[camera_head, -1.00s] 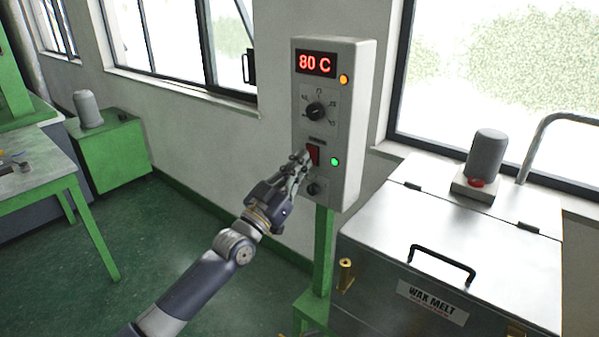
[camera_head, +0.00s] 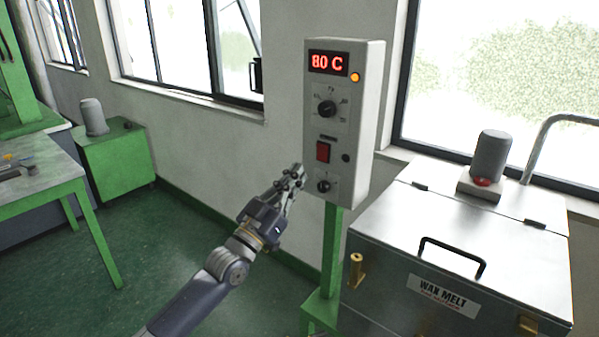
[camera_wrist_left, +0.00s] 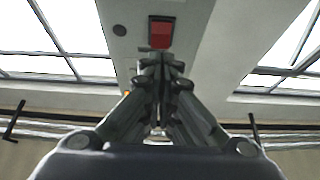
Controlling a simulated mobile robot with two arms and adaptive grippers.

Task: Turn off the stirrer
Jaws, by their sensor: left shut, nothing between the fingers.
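The control box (camera_head: 352,120) is a white panel on a green post beside the wax melter. Its display (camera_head: 328,62) reads 80 C, with an orange lamp lit at its lower right. The red rocker switch (camera_head: 323,151) sits below the upper knob (camera_head: 327,108); the round lamp (camera_head: 346,158) to its right is dark. A lower knob (camera_head: 324,185) is under the switch. My left gripper (camera_head: 295,172) is shut and empty, just left of the panel and apart from the switch. In the left wrist view the red switch (camera_wrist_left: 161,32) shows just beyond the fingertips. My right gripper is not in view.
The steel wax melt tank (camera_head: 470,240) with a black handle stands right of the box, a grey motor (camera_head: 490,155) on its lid. A green cabinet (camera_head: 112,158) and a workbench (camera_head: 40,175) stand at left. The floor between is clear.

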